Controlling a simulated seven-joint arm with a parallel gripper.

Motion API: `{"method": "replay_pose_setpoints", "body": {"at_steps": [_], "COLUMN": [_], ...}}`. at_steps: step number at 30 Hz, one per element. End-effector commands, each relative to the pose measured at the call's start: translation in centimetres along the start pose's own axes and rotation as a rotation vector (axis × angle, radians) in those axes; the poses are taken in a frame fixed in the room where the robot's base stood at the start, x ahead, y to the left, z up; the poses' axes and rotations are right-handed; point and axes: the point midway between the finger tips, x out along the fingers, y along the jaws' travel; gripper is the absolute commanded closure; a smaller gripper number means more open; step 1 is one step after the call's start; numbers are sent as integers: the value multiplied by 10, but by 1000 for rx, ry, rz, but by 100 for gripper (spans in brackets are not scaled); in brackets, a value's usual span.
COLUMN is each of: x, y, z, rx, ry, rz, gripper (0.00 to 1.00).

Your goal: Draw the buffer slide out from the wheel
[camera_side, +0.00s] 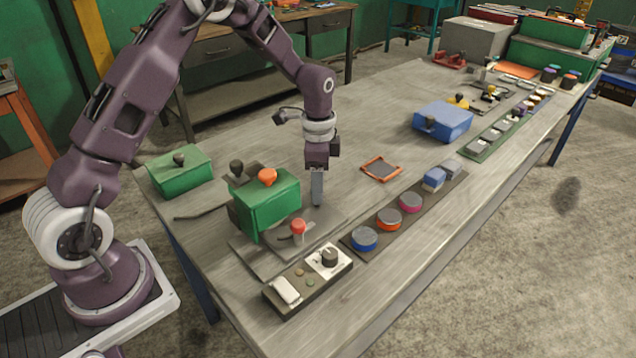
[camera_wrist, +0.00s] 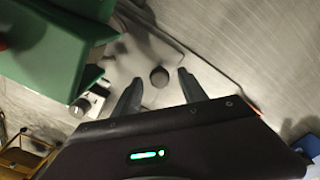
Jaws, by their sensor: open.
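A green machine housing (camera_side: 267,208) stands on a grey base plate (camera_side: 262,258), with an orange knob (camera_side: 267,177) on top and a red knob (camera_side: 298,227) at its front. It also shows in the wrist view (camera_wrist: 60,55). My gripper (camera_side: 317,200) points down just right of the housing. In the wrist view its fingers (camera_wrist: 155,85) are apart, with a dark round knob (camera_wrist: 159,77) seen in the gap between them, not visibly gripped. I cannot tell for sure which part is the buffer slide. The wheel cannot be made out in either view.
A control box (camera_side: 308,280) with a dial and white switch stands in front. A strip of coloured round pieces (camera_side: 390,219) lies to the right. A green box (camera_side: 180,170), a framed pad (camera_side: 381,169) and a blue box (camera_side: 442,121) stand around. The bench middle is clear.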

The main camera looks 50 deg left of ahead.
Motion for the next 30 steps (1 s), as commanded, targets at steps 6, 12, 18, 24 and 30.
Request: {"method": "replay_pose_setpoints", "body": {"at_steps": [6, 12, 18, 24, 30], "x": [0, -1, -1, -1, -1], "y": [0, 0, 0, 0, 0], "z": [0, 0, 0, 0, 0], "rx": [0, 0, -1, -1, -1], "ry": [0, 0, 0, 1, 1], "rz": [0, 0, 0, 0, 0], "gripper": [87, 100, 100, 100, 100]}}
